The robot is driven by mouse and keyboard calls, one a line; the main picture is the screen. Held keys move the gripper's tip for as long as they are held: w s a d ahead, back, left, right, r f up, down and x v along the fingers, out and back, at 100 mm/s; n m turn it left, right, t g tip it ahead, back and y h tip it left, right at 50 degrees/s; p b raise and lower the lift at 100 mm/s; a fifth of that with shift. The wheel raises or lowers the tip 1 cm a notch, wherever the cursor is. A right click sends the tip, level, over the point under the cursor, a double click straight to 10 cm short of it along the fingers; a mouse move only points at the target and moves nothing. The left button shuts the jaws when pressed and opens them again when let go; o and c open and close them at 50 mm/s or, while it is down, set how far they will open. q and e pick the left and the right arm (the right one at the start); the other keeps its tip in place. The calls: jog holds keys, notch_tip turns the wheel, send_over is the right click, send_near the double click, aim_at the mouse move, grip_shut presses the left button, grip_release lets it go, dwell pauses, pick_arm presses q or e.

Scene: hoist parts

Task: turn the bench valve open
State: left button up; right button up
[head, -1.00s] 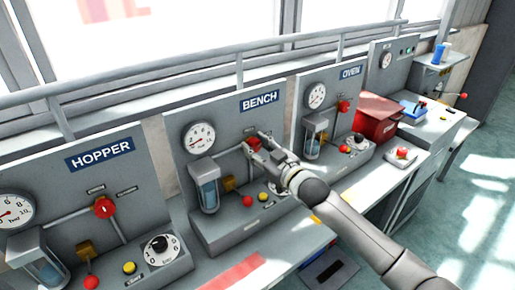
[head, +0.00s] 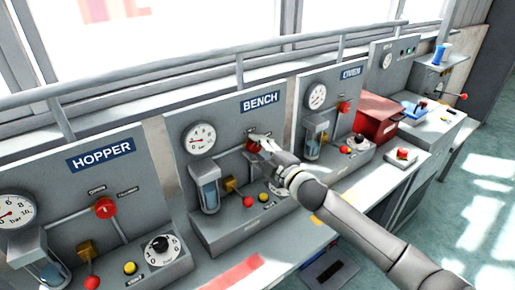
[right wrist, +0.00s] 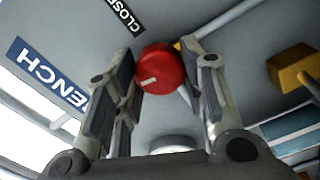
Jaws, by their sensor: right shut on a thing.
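The bench valve is a round red knob (head: 252,146) on the grey upright panel under the BENCH sign (head: 260,102). My right gripper (head: 257,141) reaches it from the lower right and is shut on it, partly covering it. In the right wrist view the knob (right wrist: 160,68) shows between the two fingers of the gripper (right wrist: 166,85). A short white mark is on the knob's face. A partly visible CLOSED label (right wrist: 124,14) is on the panel near it. The bench gauge (head: 200,138) is left of the knob. My left gripper is not in view.
The HOPPER panel (head: 98,180), with a similar red knob (head: 105,207), stands left. The OVEN panel (head: 335,100) and a red box (head: 376,118) stand right. A yellow-brown block (right wrist: 294,68) and pipes are close to the gripper. A rail runs behind the panels.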

jog(key=shift+f+n, duration=0.1)
jog(key=shift+n, duration=1.1)
jog(key=o, duration=1)
jog(key=v, duration=1.2)
